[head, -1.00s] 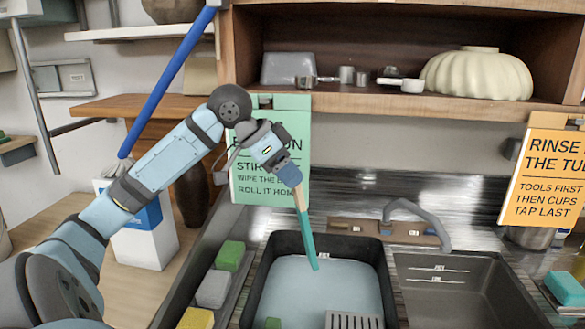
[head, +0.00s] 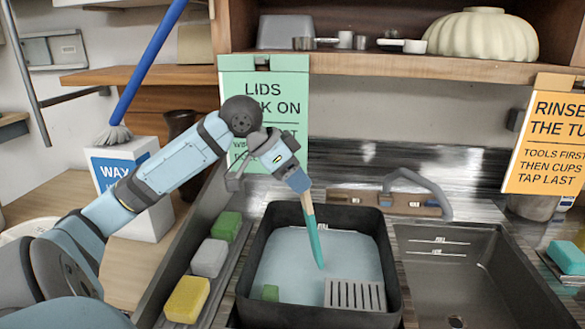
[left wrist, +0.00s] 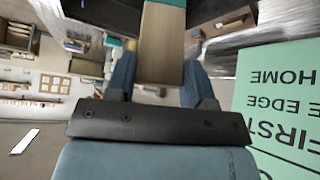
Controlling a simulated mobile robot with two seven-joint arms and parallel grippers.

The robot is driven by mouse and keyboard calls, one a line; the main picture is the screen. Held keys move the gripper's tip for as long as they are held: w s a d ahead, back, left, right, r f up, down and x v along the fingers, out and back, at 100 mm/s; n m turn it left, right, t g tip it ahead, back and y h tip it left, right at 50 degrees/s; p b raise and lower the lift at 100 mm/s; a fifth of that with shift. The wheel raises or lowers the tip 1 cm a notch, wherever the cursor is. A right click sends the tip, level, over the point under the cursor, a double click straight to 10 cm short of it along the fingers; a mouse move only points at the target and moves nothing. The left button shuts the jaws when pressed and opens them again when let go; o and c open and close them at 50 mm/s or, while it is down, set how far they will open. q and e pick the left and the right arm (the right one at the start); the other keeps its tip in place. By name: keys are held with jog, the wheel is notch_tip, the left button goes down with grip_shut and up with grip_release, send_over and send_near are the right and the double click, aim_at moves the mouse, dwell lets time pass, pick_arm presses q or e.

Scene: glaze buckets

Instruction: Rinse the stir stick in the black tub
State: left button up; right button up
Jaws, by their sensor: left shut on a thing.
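The stir stick (head: 312,232) has a pale wooden upper part and a teal lower part. My left gripper (head: 303,186) is shut on its wooden end, and the stick hangs slightly tilted, teal end down. The left wrist view shows the wood (left wrist: 163,45) between my two blue fingers (left wrist: 158,82). The black tub (head: 393,255) holds pale blue water (head: 285,262). The teal tip lies over the middle of the water in the head view; I cannot tell whether it touches or dips in. My right gripper is not in view.
An empty sink (head: 470,270) and faucet (head: 425,185) are right. A green sign (head: 290,85) stands behind.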

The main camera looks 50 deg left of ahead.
aim_at(306, 217)
pick_arm(q)
jog(key=f, duration=0.3)
jog(key=f+b, duration=0.1)
jog(key=shift+w+d+f, duration=0.2)
jog(key=shift+w+d, duration=0.05)
jog(key=shift+w, duration=0.1)
jog(key=shift+w+d+f+b, duration=0.1)
jog(key=shift+w+f+b, duration=0.1)
jog(key=shift+f, duration=0.65)
jog(key=shift+w+d+f+b, duration=0.1)
jog(key=shift+f+b, duration=0.1)
jog(key=shift+f, duration=0.6)
jog(key=shift+w+d+f+b, duration=0.1)
jog(key=shift+f+b, duration=0.1)
jog(key=shift+f, duration=0.65)
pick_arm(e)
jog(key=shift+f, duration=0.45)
